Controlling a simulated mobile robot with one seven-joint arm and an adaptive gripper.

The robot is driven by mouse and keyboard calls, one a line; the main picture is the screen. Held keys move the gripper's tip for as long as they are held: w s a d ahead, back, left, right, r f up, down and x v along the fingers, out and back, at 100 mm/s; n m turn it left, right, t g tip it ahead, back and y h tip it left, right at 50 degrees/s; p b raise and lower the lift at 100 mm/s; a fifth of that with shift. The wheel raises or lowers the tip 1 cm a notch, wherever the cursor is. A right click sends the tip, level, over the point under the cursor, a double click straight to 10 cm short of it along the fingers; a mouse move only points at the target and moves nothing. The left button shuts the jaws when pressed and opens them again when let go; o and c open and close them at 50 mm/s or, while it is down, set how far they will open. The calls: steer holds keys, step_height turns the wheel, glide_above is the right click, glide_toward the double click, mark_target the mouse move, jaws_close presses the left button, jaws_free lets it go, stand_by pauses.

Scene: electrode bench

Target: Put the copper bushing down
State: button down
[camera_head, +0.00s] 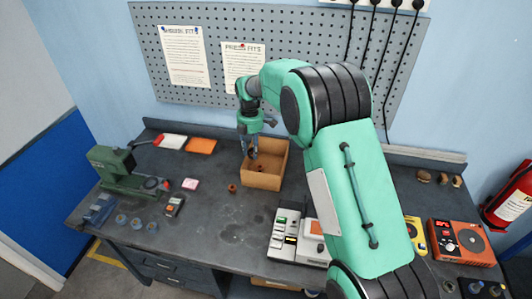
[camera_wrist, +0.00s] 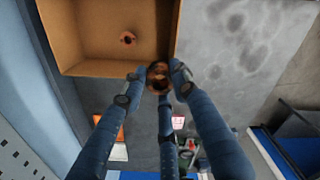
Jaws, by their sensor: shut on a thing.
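My gripper (camera_head: 252,153) is over the left part of an open cardboard-brown box (camera_head: 262,181) on the bench. In the wrist view, my gripper (camera_wrist: 158,80) is shut on a copper bushing (camera_wrist: 159,70), held between the fingertips. There the bushing appears near a corner of the box (camera_wrist: 90,68); its height above the rim is hard to tell. A second small copper ring (camera_wrist: 128,38) lies on the box floor. Another copper ring (camera_head: 232,188) rests on the bench just left of the box.
An orange tray (camera_head: 201,146) and a red-and-white one (camera_head: 173,141) lie at the back left. A green press (camera_head: 122,172) stands at the left. A white device (camera_head: 290,236) stands in front of the box. The bench between is mostly clear.

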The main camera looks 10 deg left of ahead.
steer(key=w+d+f+m+p, duration=0.1)
steer(key=w+d+m+p, duration=0.15)
steer(key=w+d, duration=0.55)
step_height(320, 180, down, 5)
steer(key=w+a, duration=0.1)
steer(key=w, duration=0.1)
steer(key=shift+w+a+f, duration=0.2)
steer(key=shift+w, duration=0.05)
glide_above(272, 168)
steer(key=shift+s+f, duration=0.1)
steer(key=shift+f, duration=3.05)
steer(key=shift+f, duration=0.1)
steer(key=shift+f, duration=1.75)
steer(key=shift+f+b, duration=0.15)
steer(key=shift+b, duration=0.15)
